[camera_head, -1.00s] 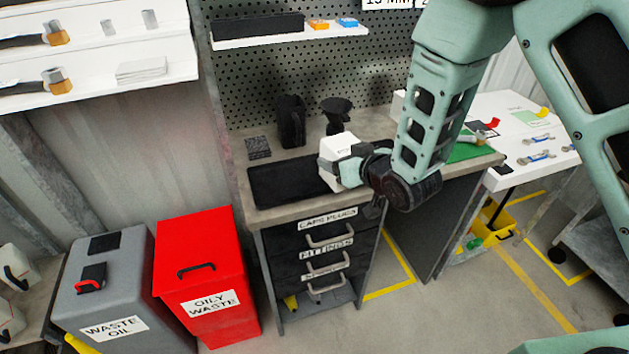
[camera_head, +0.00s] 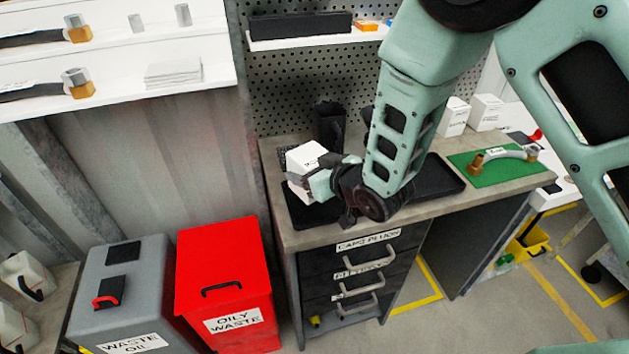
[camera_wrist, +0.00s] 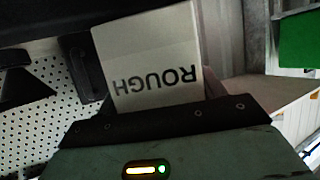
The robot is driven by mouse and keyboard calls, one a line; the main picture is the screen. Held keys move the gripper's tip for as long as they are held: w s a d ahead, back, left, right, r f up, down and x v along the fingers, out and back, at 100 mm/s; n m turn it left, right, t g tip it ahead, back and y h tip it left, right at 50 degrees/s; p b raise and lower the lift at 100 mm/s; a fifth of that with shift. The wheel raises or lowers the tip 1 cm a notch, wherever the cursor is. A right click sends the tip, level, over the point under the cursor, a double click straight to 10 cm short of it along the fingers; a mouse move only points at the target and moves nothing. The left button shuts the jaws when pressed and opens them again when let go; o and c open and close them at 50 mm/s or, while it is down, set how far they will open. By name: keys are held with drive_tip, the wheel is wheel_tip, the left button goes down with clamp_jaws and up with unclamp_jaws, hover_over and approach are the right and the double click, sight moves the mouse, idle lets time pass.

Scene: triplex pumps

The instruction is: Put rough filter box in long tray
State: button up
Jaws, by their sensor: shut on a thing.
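The rough filter box (camera_head: 303,158) is white and tilted in the head view. In the wrist view the box (camera_wrist: 150,65) shows the word ROUGH upside down. My gripper (camera_head: 313,178) is shut on the box at the left end of the bench. Black tray surface (camera_head: 310,215) shows below the box, and a black tray part (camera_head: 440,178) shows right of my arm. My arm hides the stretch between, so I cannot tell whether it is one long tray. The box appears above the left part; any contact is unclear.
A dark container (camera_head: 328,122) stands close behind the box. White boxes (camera_head: 486,112) stand at the back right. A green mat (camera_head: 497,163) with a hose fitting lies on the right of the bench. A red oily waste bin (camera_head: 222,270) stands at the lower left.

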drive_tip(key=shift+f+p, duration=0.3)
drive_tip(key=shift+f, duration=1.75)
drive_tip(key=shift+f, duration=0.25)
drive_tip(key=o, duration=1.2)
drive_tip(key=shift+c, duration=0.2)
drive_tip(key=shift+r, duration=0.1)
